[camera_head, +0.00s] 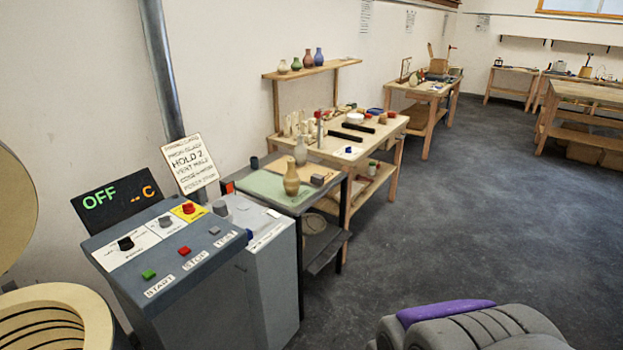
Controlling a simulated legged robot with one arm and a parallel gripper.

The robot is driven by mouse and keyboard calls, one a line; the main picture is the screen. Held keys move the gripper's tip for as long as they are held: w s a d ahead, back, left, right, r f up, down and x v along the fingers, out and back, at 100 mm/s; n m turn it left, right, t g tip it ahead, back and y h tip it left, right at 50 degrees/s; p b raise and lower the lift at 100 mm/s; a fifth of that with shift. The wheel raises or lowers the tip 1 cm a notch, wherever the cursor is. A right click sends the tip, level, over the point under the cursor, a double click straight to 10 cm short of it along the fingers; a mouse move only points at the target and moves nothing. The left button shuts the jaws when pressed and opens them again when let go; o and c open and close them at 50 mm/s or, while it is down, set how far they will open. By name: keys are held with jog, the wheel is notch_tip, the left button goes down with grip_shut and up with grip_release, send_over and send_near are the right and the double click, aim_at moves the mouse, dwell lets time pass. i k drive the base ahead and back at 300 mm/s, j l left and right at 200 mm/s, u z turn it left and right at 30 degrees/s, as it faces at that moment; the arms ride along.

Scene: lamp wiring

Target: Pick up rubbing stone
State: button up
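A small dark block (318,180), which may be the rubbing stone, lies at the right side of a small dark-framed table (342,181). It is too small to identify for certain. A tan vase (291,178) stands near it on a green mat (262,185). A paler vase (300,150) stands just behind. My gripper is not in view; only a grey ribbed part of my own body with a purple piece shows at the bottom right.
A grey control cabinet (205,259) with knobs and buttons stands front left, beside an open kiln (62,300). A wooden workbench (345,156) with several tools and pots stands behind the small table. Dark floor (440,220) to the right is clear.

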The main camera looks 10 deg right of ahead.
aim_at(317, 179)
jog(key=i+l, duration=0.3)
jog(key=i, duration=0.2)
jog(key=i+l, duration=0.35)
jog(key=i, duration=0.15)
jog(key=i+l, duration=0.3)
jog(key=i, duration=0.2)
jog(key=i+l, duration=0.35)
jog(key=i, duration=0.15)
jog(key=i+l, duration=0.3)
jog(key=i, duration=0.15)
jog(key=i+l+z, duration=0.1)
jog(key=i+l, duration=0.25)
jog(key=i, duration=0.15)
